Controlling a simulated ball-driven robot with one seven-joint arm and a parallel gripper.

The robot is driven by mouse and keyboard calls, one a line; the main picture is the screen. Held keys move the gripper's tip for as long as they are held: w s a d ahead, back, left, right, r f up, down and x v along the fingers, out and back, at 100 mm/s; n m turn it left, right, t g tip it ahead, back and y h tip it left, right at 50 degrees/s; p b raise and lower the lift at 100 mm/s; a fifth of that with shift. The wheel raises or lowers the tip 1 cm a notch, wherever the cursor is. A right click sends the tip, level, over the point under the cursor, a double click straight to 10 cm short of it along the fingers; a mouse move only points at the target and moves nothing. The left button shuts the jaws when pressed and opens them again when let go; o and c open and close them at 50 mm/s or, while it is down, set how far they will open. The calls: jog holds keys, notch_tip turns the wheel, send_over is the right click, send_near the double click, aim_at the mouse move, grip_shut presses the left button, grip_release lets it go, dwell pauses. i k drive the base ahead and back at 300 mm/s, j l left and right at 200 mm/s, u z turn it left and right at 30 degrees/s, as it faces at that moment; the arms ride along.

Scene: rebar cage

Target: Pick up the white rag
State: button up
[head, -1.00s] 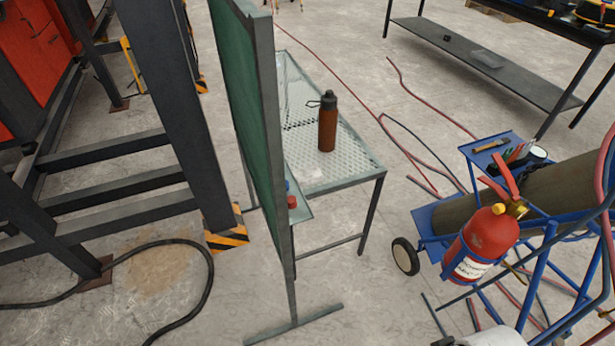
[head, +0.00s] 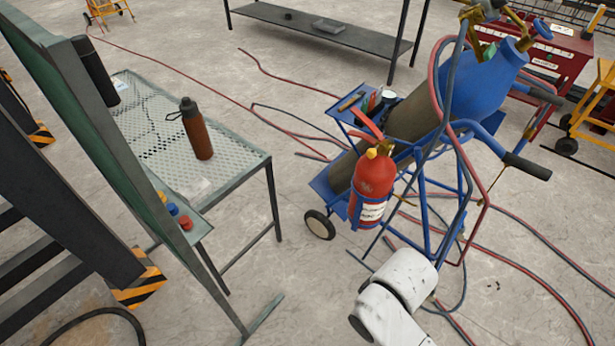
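I cannot make out a white rag for certain. A brown bottle with a black cap (head: 196,132) stands upright on the same table. White links of my arm show at the bottom, right of centre. My gripper is out of view, so its opening and any contents are hidden.
A green board on a dark stand (head: 110,125) blocks the table's left side. A blue gas cart (head: 429,205) with a red fire extinguisher (head: 373,187) stands right of the table, hoses on the floor around it. A low dark bench (head: 318,32) is behind.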

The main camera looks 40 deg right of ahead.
aim_at(197, 188)
jog(key=i+l, duration=0.2)
jog(key=i, duration=0.2)
jog(key=i+l+u, duration=0.15)
jog(key=i, duration=0.25)
jog(key=i+l, duration=0.3)
jog(key=i+j+u, duration=0.05)
jog(key=i, duration=0.05)
